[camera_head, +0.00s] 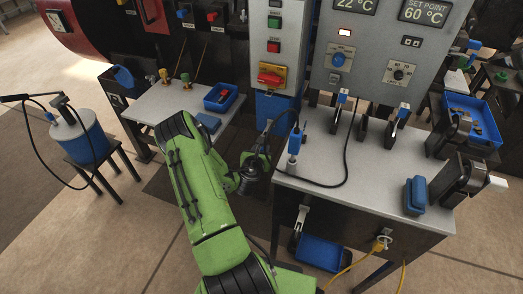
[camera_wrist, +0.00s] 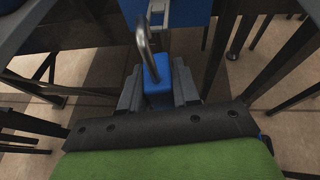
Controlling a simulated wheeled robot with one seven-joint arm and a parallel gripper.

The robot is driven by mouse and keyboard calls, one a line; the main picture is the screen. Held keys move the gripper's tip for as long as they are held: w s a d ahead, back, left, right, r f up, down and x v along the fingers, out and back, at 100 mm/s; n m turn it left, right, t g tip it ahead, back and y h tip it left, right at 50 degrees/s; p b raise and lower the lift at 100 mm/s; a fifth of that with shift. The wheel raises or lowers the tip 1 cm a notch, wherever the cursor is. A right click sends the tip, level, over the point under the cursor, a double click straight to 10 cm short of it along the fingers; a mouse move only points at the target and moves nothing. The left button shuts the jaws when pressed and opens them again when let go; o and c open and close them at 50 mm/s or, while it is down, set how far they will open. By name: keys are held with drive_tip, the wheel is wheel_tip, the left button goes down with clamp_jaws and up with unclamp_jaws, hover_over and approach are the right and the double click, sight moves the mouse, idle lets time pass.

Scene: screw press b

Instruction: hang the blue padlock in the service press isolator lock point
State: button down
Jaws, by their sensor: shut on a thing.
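My gripper (camera_wrist: 157,94) is shut on the blue padlock (camera_wrist: 157,79), with one grey finger on each side of its body. The padlock's steel shackle (camera_wrist: 144,45) points away from the gripper and stands free. In the head view the dark wrist (camera_head: 252,174) is in the gap between the two tables, and I cannot make out the padlock there. The isolator, a red handle on a yellow plate (camera_head: 272,75), is on the grey column beyond and above my wrist. Its lock hole is too small to tell.
A grey bench (camera_head: 350,165) with clamps and a black cable is close on the right of my wrist. A low table (camera_head: 178,103) with a blue bin (camera_head: 221,98) is on the left. A control panel (camera_head: 388,50) stands behind the bench.

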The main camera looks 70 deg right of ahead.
drive_tip(key=shift+a+f+b, duration=0.15)
drive_tip(key=shift+a+b, duration=0.2)
drive_tip(key=shift+b, duration=0.3)
drive_tip(key=a+b, duration=0.2)
drive_tip(key=b, duration=0.1)
drive_tip(key=shift+w+a, duration=0.2)
drive_tip(key=shift+a, duration=0.1)
drive_tip(key=shift+r, duration=0.2)
wheel_tip(320, 180, up, 15)
drive_tip(key=a+m+g+p, duration=0.1)
drive_tip(key=g+p, duration=0.1)
drive_tip(key=p, duration=1.2)
drive_tip(key=shift+m, duration=0.4)
